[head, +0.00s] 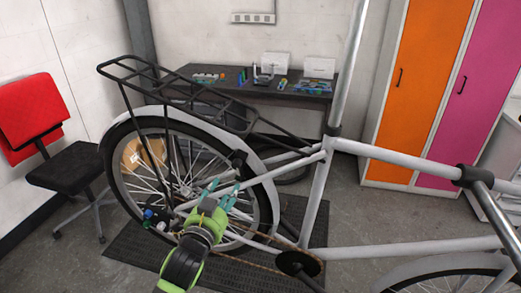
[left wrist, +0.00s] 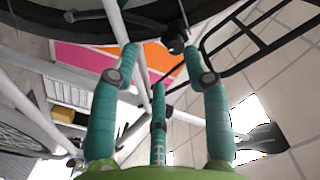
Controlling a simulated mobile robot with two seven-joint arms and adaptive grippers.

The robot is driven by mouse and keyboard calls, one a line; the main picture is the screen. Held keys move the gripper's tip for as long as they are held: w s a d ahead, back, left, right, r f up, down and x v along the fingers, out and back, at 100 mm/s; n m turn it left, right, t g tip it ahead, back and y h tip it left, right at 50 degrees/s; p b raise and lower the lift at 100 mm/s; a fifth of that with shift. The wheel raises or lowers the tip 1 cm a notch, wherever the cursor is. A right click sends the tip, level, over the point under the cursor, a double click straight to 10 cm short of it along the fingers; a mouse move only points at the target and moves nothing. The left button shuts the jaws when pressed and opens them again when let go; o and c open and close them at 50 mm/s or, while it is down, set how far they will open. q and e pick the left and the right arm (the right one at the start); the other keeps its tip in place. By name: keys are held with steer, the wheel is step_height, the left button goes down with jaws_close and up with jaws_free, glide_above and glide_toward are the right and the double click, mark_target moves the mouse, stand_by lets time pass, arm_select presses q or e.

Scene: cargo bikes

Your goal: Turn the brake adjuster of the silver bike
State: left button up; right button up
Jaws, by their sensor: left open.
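The silver bike (head: 330,150) stands across the head view, with its rear wheel, black rack and chain at the left. My left gripper (head: 224,187) has teal fingers and is in front of the rear wheel, below the silver stay. In the left wrist view, its fingers (left wrist: 160,58) are spread apart with nothing between them. A small dark fitting (left wrist: 177,40) shows just beyond the fingertips, near the wheel; I cannot tell whether it is the brake adjuster. My right gripper is not in view.
A dark workbench (head: 300,99) with tools and white boxes stands behind the bike. A red and black chair (head: 75,165) is at the left. Orange (head: 420,75) and pink (head: 482,95) lockers stand at the right. A dark mat (head: 130,250) lies under the rear wheel.

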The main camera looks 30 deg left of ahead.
mark_target(235, 167)
arm_select(q)
steer(key=w, duration=0.2)
steer(key=w+r+p, duration=0.1)
steer(key=w, duration=0.1)
steer(key=w+a+r+p, duration=0.1)
steer(key=w, duration=0.1)
steer(key=shift+w+r, duration=0.1)
steer(key=shift+r, duration=0.15)
steer(key=shift+w+a+f+p, duration=0.1)
steer(key=shift+w+p, duration=0.2)
steer(key=shift+w, duration=0.25)
jaws_close()
